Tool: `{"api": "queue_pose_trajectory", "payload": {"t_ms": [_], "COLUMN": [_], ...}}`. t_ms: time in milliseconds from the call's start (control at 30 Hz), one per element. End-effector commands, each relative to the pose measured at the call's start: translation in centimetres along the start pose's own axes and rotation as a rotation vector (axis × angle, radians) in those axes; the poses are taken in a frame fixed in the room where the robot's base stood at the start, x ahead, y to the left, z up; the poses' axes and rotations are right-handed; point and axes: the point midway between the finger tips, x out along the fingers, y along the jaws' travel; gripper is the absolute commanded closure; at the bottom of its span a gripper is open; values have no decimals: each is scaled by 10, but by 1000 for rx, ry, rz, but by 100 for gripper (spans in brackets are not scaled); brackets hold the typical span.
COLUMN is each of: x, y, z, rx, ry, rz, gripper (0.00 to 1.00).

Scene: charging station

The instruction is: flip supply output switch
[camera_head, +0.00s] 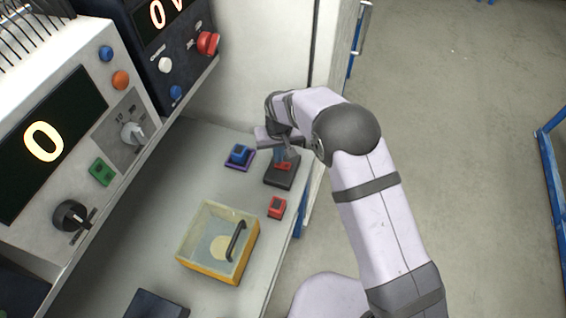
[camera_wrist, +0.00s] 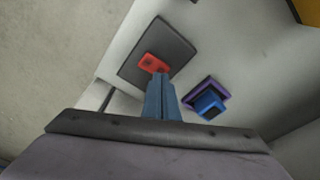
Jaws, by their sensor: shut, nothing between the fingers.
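My gripper (camera_head: 285,160) is shut with nothing between its fingers. It points down over a dark square base (camera_head: 279,178) with a red part (camera_head: 284,166) on top, at the bench's right edge. In the wrist view the blue fingertips (camera_wrist: 160,77) are at the red part (camera_wrist: 153,62) on the dark base (camera_wrist: 166,37); I cannot tell whether they touch it. The fingers partly cover the red part in the head view. No readable label shows which control is the supply output switch. A dark unit with a "0 V" display (camera_head: 166,10) carries a red knob-like control (camera_head: 208,43).
A blue block on a purple base (camera_head: 239,156) sits left of my gripper. A small red block (camera_head: 277,206) and a clear-lidded yellow box (camera_head: 218,241) stand nearer. A pale unit (camera_head: 45,143) shows "0", with a green switch (camera_head: 102,171) and knobs.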

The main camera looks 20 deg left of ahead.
Motion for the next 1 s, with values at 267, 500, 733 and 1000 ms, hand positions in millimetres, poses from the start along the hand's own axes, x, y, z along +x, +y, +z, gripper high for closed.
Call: {"api": "queue_pose_trajectory", "payload": {"t_ms": [267,500,733,1000], "x": [-23,-40,-54,-55], "y": [0,0,0,0], "z": [-3,-6,-8,-8], "rx": [0,0,0,0], "ry": [-1,1,0,-1], "rz": [0,0,0,0], "gripper": [100,100,100,100]}}
